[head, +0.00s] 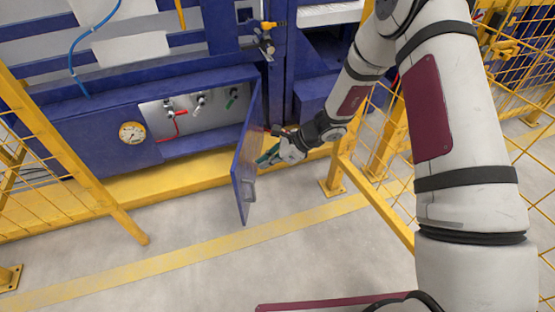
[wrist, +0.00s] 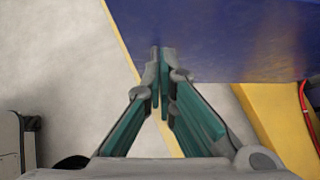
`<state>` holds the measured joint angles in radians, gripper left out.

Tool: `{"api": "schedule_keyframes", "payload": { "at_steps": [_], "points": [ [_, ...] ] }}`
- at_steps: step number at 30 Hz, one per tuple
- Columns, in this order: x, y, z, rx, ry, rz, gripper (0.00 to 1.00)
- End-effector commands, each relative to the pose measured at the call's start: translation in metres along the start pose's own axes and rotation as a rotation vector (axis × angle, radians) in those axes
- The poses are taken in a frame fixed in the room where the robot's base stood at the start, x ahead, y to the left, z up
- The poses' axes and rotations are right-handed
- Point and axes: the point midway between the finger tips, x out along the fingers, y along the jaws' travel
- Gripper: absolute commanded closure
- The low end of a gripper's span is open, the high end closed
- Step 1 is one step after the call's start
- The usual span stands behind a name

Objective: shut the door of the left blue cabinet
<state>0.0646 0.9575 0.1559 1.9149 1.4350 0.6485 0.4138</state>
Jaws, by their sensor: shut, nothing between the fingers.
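The blue cabinet (head: 80,130) is low on the left, with its door (head: 246,150) standing open and jutting out toward me, hinged on the opening's right side. Inside the opening are valves and a red-handled pipe (head: 180,122) on a pale panel. My gripper (head: 268,158) is just right of the door, by its outer face. In the wrist view the shut fingers (wrist: 161,55) are empty and point at the blue door panel (wrist: 220,35), overlapping its edge. I cannot tell whether they touch it.
A yellow beam (head: 150,183) runs along the cabinet's foot. Yellow fence panels stand at the left (head: 60,150) and right (head: 375,190), the right one close to my arm. The grey floor (head: 190,223) before the door is clear.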

Motion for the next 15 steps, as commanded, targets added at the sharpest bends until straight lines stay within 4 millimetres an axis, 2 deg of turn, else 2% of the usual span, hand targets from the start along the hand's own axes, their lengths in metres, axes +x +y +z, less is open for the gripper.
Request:
{"api": "schedule_keyframes", "payload": {
  "at_steps": [1, 6, 15],
  "points": [
    [0.012, 0.001, -0.002, -0.002, 0.000, 0.003, 1.00],
    [0.026, 0.000, 0.018, -0.003, 0.000, 0.000, 1.00],
    [0.034, 0.000, 0.028, -0.001, 0.001, 0.000, 1.00]
  ]
}}
